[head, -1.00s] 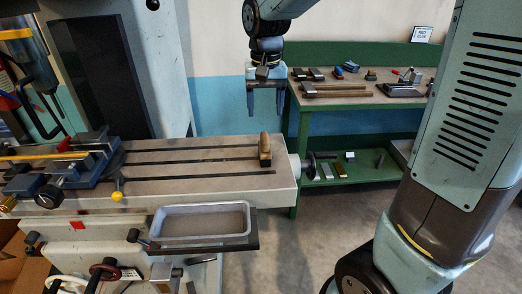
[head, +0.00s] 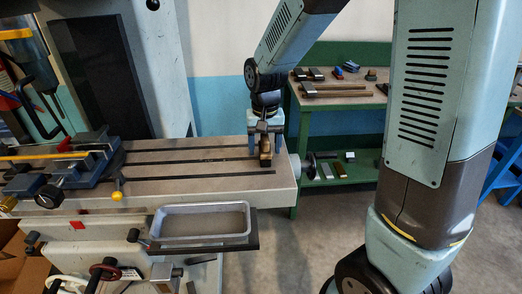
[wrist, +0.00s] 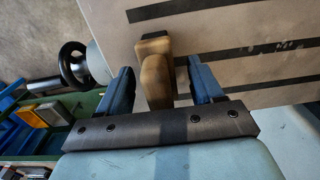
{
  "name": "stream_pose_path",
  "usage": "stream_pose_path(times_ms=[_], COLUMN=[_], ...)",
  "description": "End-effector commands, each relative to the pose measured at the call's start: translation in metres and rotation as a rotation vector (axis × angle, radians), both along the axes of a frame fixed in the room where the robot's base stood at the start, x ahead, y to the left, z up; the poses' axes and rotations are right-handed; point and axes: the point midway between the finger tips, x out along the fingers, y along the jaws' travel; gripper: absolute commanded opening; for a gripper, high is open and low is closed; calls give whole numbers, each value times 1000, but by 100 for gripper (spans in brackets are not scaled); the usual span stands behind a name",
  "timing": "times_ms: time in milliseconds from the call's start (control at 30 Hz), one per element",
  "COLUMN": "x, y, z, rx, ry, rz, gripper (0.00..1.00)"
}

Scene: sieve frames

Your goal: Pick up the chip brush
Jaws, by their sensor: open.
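The chip brush (head: 265,158) stands at the right end of the slotted machine table (head: 210,178), its wooden handle upward. My gripper (head: 265,147) is over it with the fingers pointing down. In the wrist view the brush's wooden handle (wrist: 155,80) lies between the two blue fingers of my gripper (wrist: 163,85). The gripper is open, and a gap shows on each side of the handle. The lower part of the brush is partly hidden behind the handle in the wrist view.
A grey tray (head: 202,237) sits at the table's front. A blue vise (head: 85,165) is on the left of the table. A green workbench (head: 335,110) with tools stands behind. A handwheel (wrist: 75,65) juts from the table's end. The middle of the table is clear.

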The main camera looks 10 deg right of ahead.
Motion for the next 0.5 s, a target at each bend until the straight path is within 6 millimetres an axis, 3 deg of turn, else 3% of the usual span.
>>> stream_pose_path(times_ms=[100, 367, 500], x=[0, 0, 0], y=[0, -1, -1], z=[-9, -11, -11], rx=[0, 0, 0], ry=[0, -1, -1], rz=[0, -1, -1], gripper=[66, 66, 53])
